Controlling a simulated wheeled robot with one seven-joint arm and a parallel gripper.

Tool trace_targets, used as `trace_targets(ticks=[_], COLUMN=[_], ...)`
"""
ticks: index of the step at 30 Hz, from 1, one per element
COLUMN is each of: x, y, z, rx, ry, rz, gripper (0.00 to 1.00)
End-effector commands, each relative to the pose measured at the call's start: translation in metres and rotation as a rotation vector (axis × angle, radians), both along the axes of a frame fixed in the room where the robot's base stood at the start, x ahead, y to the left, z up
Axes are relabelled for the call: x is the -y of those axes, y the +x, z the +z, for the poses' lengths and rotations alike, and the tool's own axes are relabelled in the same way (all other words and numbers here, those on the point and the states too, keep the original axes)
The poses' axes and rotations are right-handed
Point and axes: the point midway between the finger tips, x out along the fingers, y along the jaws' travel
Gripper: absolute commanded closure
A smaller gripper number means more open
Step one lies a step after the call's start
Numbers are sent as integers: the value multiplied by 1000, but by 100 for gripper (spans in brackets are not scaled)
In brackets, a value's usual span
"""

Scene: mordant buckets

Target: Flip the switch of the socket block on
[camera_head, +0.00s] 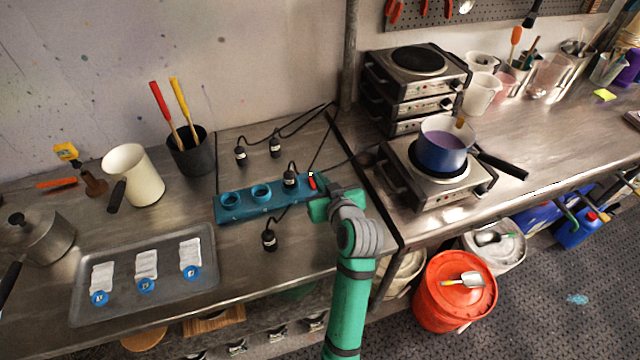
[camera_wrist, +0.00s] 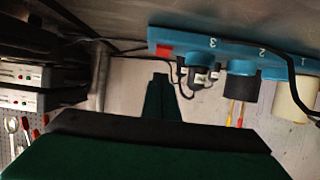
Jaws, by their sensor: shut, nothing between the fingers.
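The blue socket block (camera_head: 245,208) lies on the steel bench, with two open round sockets at its left and a black plug (camera_head: 290,179) in the one nearest the switch. The red switch (camera_head: 312,184) is at the block's right end; I cannot tell its position. My gripper (camera_head: 322,190) is shut and empty, right beside the switch end and partly covering it. In the wrist view the picture is inverted: the block (camera_wrist: 225,47) shows numbers 3, 2, 1, and the red switch (camera_wrist: 164,50) sits just above my gripper's tip (camera_wrist: 162,78). Contact cannot be told.
Loose black plugs lie behind (camera_head: 240,155) and in front (camera_head: 268,241) of the block, with cables crossing the bench. A hot plate (camera_head: 430,195) with a blue pot (camera_head: 443,155) stands to the right. A tray (camera_head: 150,310) with labelled packets lies front left.

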Motion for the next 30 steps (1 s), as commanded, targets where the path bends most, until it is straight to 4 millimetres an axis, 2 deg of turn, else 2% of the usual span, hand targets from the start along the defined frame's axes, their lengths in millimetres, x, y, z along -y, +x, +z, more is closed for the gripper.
trace_targets(ticks=[4,12,18,24,30], x=[2,17,27,31,31], y=[-2,-51,-81,-95,-96], z=[25,27,31,33,33], rx=[5,0,0,-1,0], ry=[-1,1,0,0,0], rz=[-1,-1,-1,1,1], gripper=[100,100,100,100,100])
